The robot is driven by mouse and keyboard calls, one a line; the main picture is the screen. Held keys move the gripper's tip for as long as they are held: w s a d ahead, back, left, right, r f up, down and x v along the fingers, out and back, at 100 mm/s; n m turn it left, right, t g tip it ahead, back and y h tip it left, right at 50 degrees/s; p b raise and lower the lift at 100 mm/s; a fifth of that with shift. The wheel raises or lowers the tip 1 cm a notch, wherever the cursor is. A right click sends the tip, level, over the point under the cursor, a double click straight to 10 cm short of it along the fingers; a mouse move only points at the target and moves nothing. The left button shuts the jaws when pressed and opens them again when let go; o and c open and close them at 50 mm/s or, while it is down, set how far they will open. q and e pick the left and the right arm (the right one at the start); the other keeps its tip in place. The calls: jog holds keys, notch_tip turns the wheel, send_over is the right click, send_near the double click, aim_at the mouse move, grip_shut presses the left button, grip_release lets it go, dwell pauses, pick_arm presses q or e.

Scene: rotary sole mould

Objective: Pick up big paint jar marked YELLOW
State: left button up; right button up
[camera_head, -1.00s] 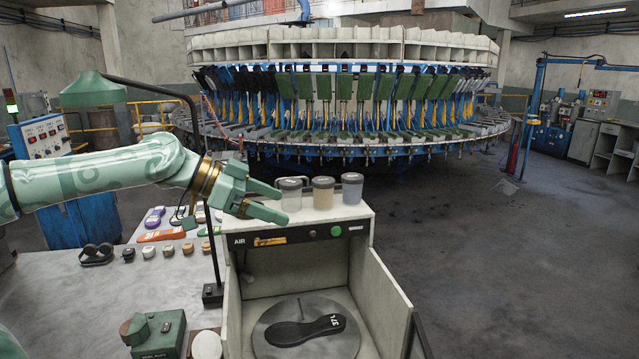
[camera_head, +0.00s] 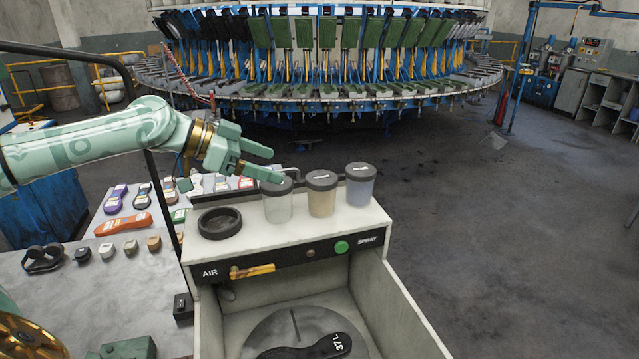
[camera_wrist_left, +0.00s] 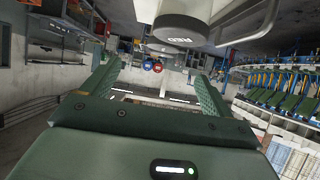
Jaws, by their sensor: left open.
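Three clear jars with dark grey lids stand in a row on top of the spray booth. The left jar (camera_head: 279,202) looks pale grey, the middle jar (camera_head: 321,196) holds pale yellowish-tan contents, and the right jar (camera_head: 360,186) looks bluish. Their lid marks are too small to read in the head view, so I cannot tell which is marked YELLOW. My left gripper (camera_head: 268,163) is open and empty, beside and slightly above the left jar's lid.
The booth's top (camera_head: 240,250) has an empty dark ring (camera_head: 220,223) left of the jars. Shoe soles and small items lie on the table (camera_head: 105,270) at left. A dark sole (camera_head: 310,347) lies inside the booth. A large rotary machine (camera_head: 320,95) stands behind.

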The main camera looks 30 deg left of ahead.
aim_at(318, 177)
pick_arm(q)
jog(key=p+x, duration=0.3)
jog(key=x, duration=0.5)
jog(key=shift+w+r, duration=0.1)
jog(key=shift+r, duration=0.05)
jog(key=shift+w+d+p, duration=0.2)
jog(key=shift+w+p, duration=0.1)
jog(key=x, duration=0.2)
jog(key=p+x, duration=0.1)
jog(key=x, duration=0.1)
jog(key=shift+w+a+p, duration=0.2)
jog(key=shift+a+p, duration=0.1)
jog(key=shift+w+d+f, duration=0.15)
jog(key=shift+w+f, duration=0.05)
jog(key=shift+f, duration=0.1)
jog(key=shift+s, duration=0.15)
jog(key=c, duration=0.9)
jog(key=shift+c, duration=1.4)
